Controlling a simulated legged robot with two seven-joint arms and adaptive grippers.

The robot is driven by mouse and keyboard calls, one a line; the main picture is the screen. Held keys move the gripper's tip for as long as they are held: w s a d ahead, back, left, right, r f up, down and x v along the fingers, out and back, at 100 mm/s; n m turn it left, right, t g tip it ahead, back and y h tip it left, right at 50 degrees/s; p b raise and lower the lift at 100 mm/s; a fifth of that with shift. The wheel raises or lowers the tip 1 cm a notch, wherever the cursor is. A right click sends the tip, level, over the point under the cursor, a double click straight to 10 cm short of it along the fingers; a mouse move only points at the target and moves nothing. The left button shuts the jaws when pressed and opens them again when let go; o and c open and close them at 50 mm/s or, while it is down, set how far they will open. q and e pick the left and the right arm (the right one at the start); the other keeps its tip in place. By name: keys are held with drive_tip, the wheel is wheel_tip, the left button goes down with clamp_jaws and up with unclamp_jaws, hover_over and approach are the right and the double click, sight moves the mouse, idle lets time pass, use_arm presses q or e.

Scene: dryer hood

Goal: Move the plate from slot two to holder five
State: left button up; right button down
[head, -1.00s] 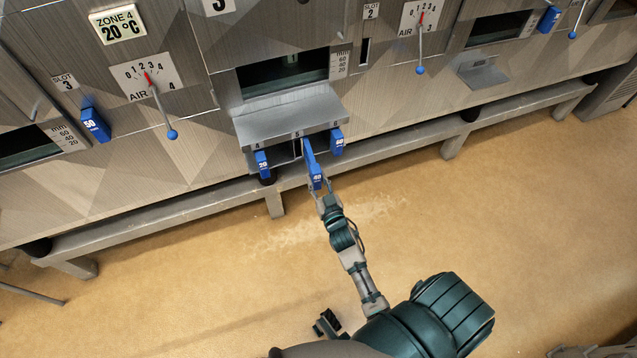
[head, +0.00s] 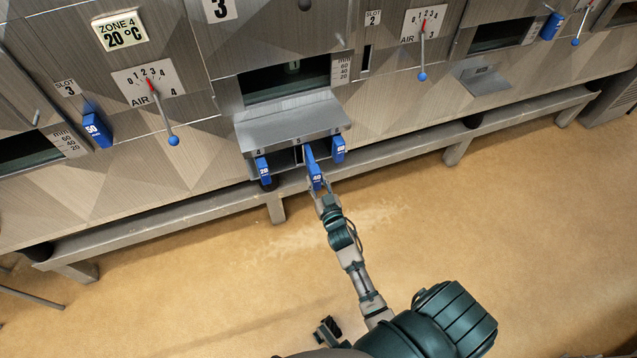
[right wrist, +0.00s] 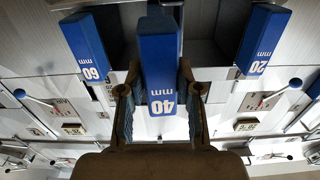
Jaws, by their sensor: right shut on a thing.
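The blue plate handle marked 40 (head: 315,172) is at the middle holder, marked 5 (head: 298,141), under the metal ledge. My right gripper (head: 327,190) is shut on its near end. In the right wrist view the 40 handle (right wrist: 160,60) sits between the two fingers (right wrist: 160,95). The handle sticks out further than its neighbours; how deep the plate sits in the holder is hidden. Slot two (head: 366,57), under the label 2, shows as a dark narrow opening with no blue handle. My left gripper is not recognizable in these views.
Blue plates marked 20 (head: 263,168) and 60 (head: 338,149) hang in holders 4 and 6, close on either side. A plate marked 50 (head: 97,127) is in slot 3. The ledge (head: 290,128) juts out above. The floor (head: 480,250) in front is clear.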

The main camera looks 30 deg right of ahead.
sight(307, 164)
drive_tip(key=shift+a+b+x, duration=0.15)
drive_tip(key=shift+b+x, duration=0.2)
drive_tip(key=shift+x, duration=1.55)
drive_tip(key=shift+a+b+x, duration=0.2)
drive_tip(key=shift+b+x, duration=0.15)
drive_tip(key=shift+x, duration=1.55)
drive_tip(key=shift+r, duration=0.15)
drive_tip(key=shift+p+v, duration=1.2)
drive_tip(key=shift+v, duration=0.95)
drive_tip(key=shift+p+v, duration=1.6)
drive_tip(key=shift+v, duration=1.9)
drive_tip(key=shift+s, duration=0.35)
drive_tip(key=shift+d, duration=0.1)
